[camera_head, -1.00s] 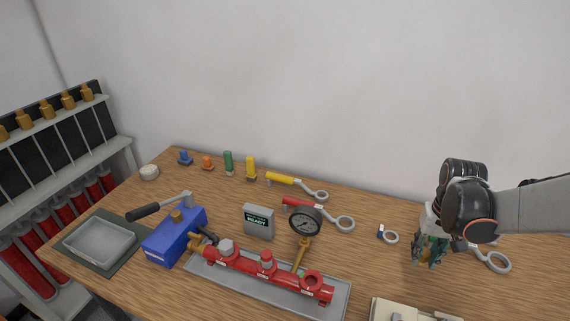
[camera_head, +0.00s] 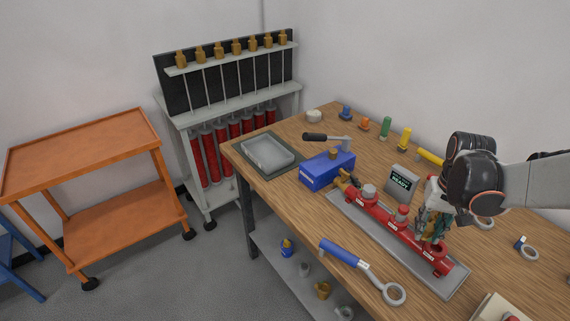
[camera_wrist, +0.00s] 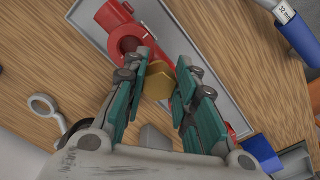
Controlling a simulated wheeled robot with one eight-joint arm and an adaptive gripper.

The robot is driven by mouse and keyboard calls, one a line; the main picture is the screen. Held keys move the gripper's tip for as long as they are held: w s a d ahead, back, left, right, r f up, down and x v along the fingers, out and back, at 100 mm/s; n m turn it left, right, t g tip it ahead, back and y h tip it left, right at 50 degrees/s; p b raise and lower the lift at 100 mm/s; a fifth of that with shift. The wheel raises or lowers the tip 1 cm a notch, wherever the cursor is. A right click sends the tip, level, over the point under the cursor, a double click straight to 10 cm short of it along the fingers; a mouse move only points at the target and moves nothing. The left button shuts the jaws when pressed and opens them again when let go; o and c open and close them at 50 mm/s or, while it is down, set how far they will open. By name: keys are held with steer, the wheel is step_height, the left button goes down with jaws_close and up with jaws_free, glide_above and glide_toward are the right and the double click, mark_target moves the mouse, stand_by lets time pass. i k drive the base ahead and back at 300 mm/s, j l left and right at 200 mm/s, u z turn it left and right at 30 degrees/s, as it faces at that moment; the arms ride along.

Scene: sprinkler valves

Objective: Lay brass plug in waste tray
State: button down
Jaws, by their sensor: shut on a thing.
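A brass plug (camera_wrist: 158,80) with flat sides sits between the fingertips of my gripper (camera_wrist: 159,84) in the wrist view. The teal-padded fingers are shut on it. In the head view my gripper (camera_head: 427,228) is over the right part of the red valve manifold (camera_head: 385,222); the plug is hard to make out there. The waste tray looks to be the shallow grey tray (camera_head: 249,158) on a dark mat at the table's far left corner. It appears empty and is well left of my gripper.
A blue pump box (camera_head: 327,170) with a raised black-gripped lever stands between manifold and tray. A grey ready-display box (camera_head: 401,182) stands behind the manifold. A blue-handled ring wrench (camera_head: 345,256) lies at the front edge. An orange cart (camera_head: 80,150) stands left.

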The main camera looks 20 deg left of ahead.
mark_target(268, 154)
steer(key=u, duration=0.45)
steer(key=j+u, duration=0.1)
steer(key=u, duration=0.75)
steer(key=j+u, duration=0.15)
steer(key=u, duration=1.2)
steer(key=j+u, duration=0.1)
steer(key=u, duration=0.35)
steer(key=i+z, duration=0.15)
steer(key=i+l+z, duration=0.15)
steer(key=z, duration=0.2)
steer(key=i+z, duration=0.65)
steer(key=i+l+u, duration=0.1)
steer(key=i, duration=1)
steer(key=i+j+z, duration=0.15)
steer(key=i, duration=0.25)
steer(key=i+z, duration=0.2)
steer(key=z, duration=0.2)
steer(key=i+j+z, duration=0.1)
steer(key=z, duration=0.35)
steer(key=i+z, duration=0.1)
steer(key=z, duration=0.8)
steer(key=i+j+z, duration=0.1)
steer(key=z, duration=0.4)
steer(key=i+z, duration=0.1)
steer(key=z, duration=0.35)
